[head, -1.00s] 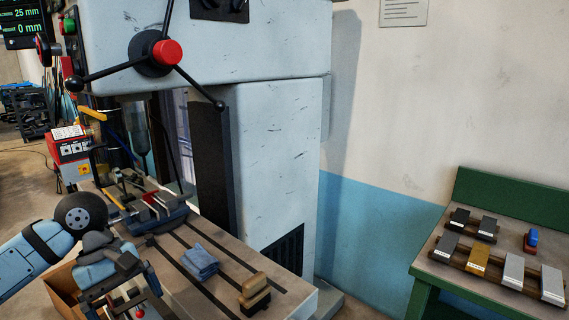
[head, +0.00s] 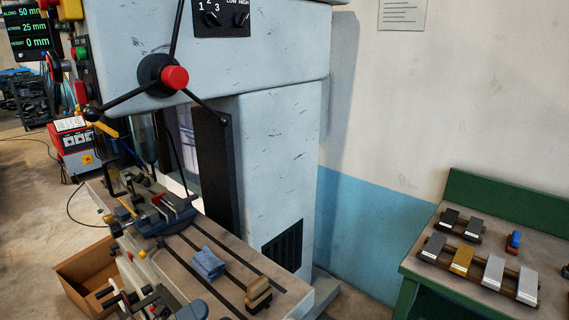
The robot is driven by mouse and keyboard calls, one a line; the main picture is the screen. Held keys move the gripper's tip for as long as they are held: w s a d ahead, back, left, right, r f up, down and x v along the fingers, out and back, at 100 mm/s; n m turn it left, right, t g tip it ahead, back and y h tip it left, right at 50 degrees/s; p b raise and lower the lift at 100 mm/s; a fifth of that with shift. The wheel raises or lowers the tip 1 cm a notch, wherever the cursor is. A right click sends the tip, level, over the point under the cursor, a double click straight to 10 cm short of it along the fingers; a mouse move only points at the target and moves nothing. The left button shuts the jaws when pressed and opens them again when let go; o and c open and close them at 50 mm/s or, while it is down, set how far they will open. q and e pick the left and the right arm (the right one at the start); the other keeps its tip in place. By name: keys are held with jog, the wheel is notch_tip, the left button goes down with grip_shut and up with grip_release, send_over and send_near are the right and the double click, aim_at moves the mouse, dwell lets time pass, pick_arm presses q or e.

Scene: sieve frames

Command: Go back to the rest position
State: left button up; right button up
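Neither of my grippers can be made out with certainty. A dark grey rounded shape (head: 192,311) is cut off by the bottom edge, and I cannot tell whether it is part of my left arm. The drill press (head: 270,150) stands at the centre, with its red-hubbed handle (head: 174,78) in front. On its slotted table (head: 284,287) are a blue-grey vise (head: 165,216), a folded blue cloth (head: 208,263) and a wood-and-black brush or block (head: 258,294).
A green bench (head: 408,297) at the right holds several small blocks on wooden racks and a red-and-blue item (head: 514,241). Open floor (head: 30,220) shows at the far left.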

pick_arm(q)
jog(key=s+a+f+n+y+p, duration=0.2)
jog(key=s+f+n+y, duration=0.3)
jog(key=f+n, duration=0.2)
jog(key=s+a+f+n+y+p, duration=0.1)
jog(key=s+f+n+y, duration=0.3)
jog(key=n, duration=0.7)
jog(key=s+a+f+n+g+y+p, duration=0.1)
jog(key=s+f+n+y, duration=0.4)
jog(key=f+n, duration=0.5)
jog(key=a+f+y+p, duration=0.1)
jog(key=a+y, duration=0.1)
jog(key=shift+s+a+p, duration=0.3)
jog(key=shift+a+p, duration=0.05)
